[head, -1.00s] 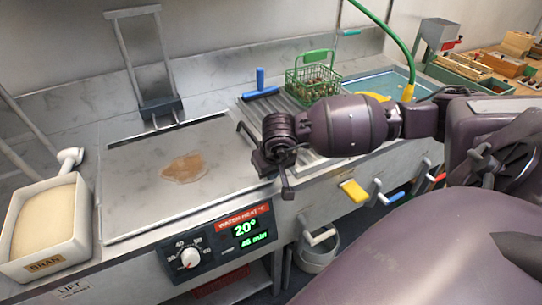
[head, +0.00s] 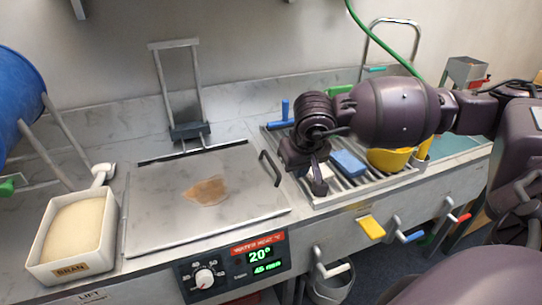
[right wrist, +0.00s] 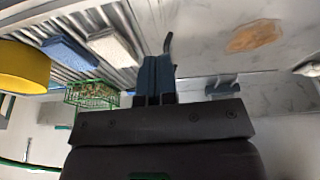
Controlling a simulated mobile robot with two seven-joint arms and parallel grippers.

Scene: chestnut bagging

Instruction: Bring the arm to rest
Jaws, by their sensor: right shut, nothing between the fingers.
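My right gripper (head: 318,183) is shut and empty, hanging over the left part of the ribbed draining rack (head: 345,193), just right of the lid's handle. Its dark arm comes in from the right across the rack. In the right wrist view the closed fingers (right wrist: 154,80) point toward the metal surface, with nothing between them. My left gripper is not in view.
The water bath's flat lid (head: 150,215), with a brown wet patch, lies left of the gripper. A blue sponge (head: 348,163) and yellow bowl (head: 391,160) sit on the rack. A green basket (right wrist: 92,93) shows in the wrist view. A bran tray (head: 113,232) stands at left.

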